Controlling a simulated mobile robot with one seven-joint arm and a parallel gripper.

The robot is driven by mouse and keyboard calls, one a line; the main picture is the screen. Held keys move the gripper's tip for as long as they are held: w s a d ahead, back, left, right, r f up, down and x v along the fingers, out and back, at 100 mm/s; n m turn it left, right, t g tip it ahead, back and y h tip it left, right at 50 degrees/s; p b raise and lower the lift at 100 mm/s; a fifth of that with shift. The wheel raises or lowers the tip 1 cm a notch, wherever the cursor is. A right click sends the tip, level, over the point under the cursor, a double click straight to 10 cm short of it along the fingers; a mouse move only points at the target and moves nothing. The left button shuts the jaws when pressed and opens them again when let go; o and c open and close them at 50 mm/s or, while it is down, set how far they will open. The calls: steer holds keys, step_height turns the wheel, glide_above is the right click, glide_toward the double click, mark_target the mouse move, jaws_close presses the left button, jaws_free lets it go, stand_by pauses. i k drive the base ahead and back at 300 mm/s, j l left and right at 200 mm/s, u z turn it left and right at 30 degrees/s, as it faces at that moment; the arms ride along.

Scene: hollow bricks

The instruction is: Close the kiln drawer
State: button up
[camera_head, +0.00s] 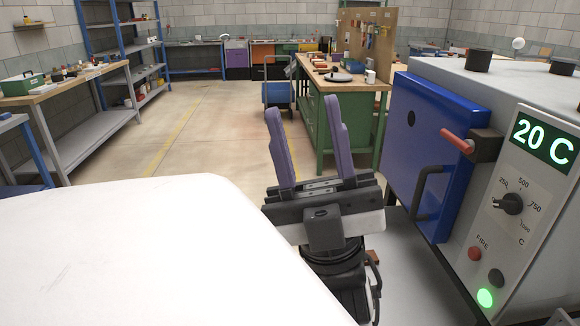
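The kiln (465,85) stands at the right, with a grey body and a display reading 20 C. Its blue front (415,130) faces left and carries a black bar handle (420,192). I cannot tell how far this front stands out from the kiln body. A red-gripped lever (457,141) sits on a dark block by the front's right edge. My gripper (303,108) is at the centre, left of the blue front and apart from it. Its two purple fingers point up, spread wide, with nothing between them.
A green workbench (345,118) with a pegboard stands behind my gripper, near the kiln. A blue cart (279,94) is beside it. Grey benches and blue shelves line the left. The floor (215,120) between is clear.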

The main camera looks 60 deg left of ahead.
mark_target(417, 291)
steer(key=u, duration=1.35)
steer(key=i+l+u, duration=0.25)
steer(key=l, duration=0.3)
steer(key=i, duration=0.1)
